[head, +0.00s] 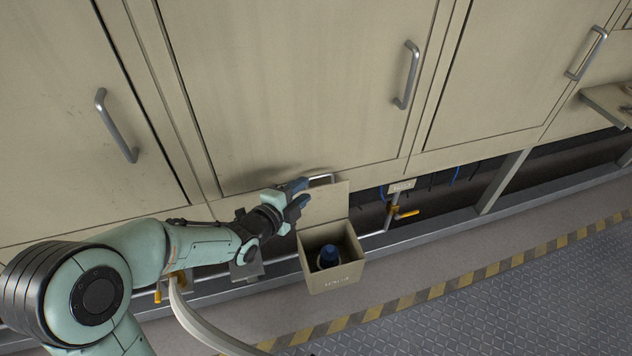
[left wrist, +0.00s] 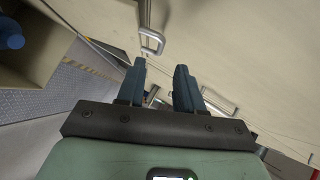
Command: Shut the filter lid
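The filter box (head: 335,278) is a beige open-topped box low in front of the cabinets, with a dark blue filter (head: 328,256) inside. The blue filter also shows at the left edge of the left wrist view (left wrist: 10,36). The filter lid (head: 325,206) stands raised at the back of the box, with a metal handle (head: 321,177) at its top edge. My left gripper (head: 304,192) is at the lid's upper left, close to the handle. Its two blue fingers (left wrist: 159,72) are apart with nothing between them, and the handle (left wrist: 153,42) lies just beyond them. Contact cannot be told.
Large beige cabinet doors (head: 300,80) with grey bar handles stand close behind the lid. A pipe with an orange valve handle (head: 408,213) is right of the box.

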